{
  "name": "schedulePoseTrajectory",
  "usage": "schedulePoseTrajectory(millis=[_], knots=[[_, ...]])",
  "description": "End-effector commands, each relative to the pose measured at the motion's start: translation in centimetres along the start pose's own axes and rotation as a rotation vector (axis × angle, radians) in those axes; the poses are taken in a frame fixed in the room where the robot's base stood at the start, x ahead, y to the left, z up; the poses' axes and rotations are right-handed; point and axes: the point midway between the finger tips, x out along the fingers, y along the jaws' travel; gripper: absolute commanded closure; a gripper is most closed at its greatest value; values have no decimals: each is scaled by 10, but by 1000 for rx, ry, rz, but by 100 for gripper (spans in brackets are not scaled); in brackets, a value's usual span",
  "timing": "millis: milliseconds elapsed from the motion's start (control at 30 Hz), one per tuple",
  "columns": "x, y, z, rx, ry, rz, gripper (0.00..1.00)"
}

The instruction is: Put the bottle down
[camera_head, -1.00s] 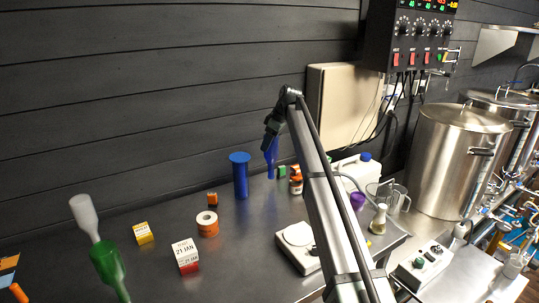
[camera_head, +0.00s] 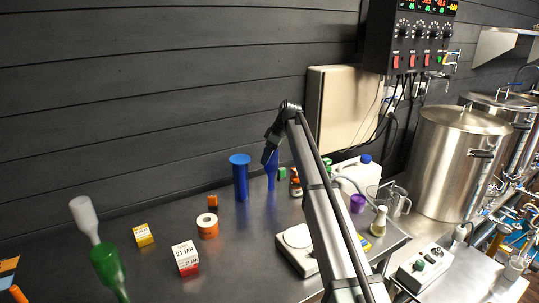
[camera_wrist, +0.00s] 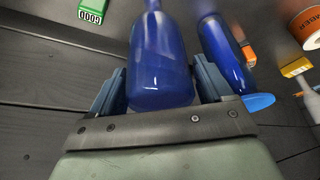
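The blue bottle (camera_head: 271,172) is below my gripper (camera_head: 268,154) at the back of the dark counter. In the wrist view the bottle (camera_wrist: 160,65) sits between the two fingers of my gripper (camera_wrist: 160,88), which close on its wide body. Its wide rounded end is nearest the wrist and its narrow part points away, so it seems neck-down. It looks roughly upright. Its lower end is at or just above the counter; I cannot tell whether it touches.
A blue flanged cylinder (camera_head: 240,180) stands close on the left. Brown bottles (camera_head: 296,187) and a green box (camera_head: 282,173) are close on the right. An orange tape roll (camera_head: 207,226) and a scale (camera_head: 298,240) stand nearer. Bare counter (camera_head: 245,235) lies in front.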

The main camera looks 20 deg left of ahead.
Motion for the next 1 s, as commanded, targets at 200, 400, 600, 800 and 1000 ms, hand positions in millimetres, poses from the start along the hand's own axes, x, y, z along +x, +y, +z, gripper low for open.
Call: schedulePoseTrajectory(millis=[200,400,600,800,1000], knots=[[0,0,0,0,0,0,8],[-2,0,-1,0,0,0,8],[-23,0,-2,0,1,2,8],[-61,0,-2,0,1,1,8],[-95,1,-1,0,1,1,8]])
